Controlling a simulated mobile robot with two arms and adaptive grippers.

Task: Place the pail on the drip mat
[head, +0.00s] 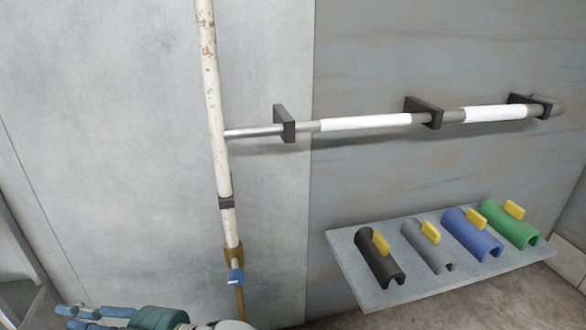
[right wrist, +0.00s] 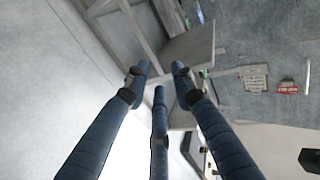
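Neither the pail nor the drip mat can be made out in the head view or the right wrist view. In the right wrist view, my right gripper (right wrist: 160,78) has its blue fingers apart, with nothing held between them. At the bottom left of the head view, a gripper with blue fingers and a teal body (head: 155,318) is partly cut off by the frame edge. Its fingers point left, and it seems to be my right one. My left gripper does not show.
A grey shelf (head: 350,262) on the wall holds black, grey, blue and green half-pipe pieces with yellow tabs. A worn white pipe (head: 213,110) runs down the wall, with a blue-handled valve (head: 236,276) low on it. A horizontal pipe (head: 365,123) branches right through black brackets.

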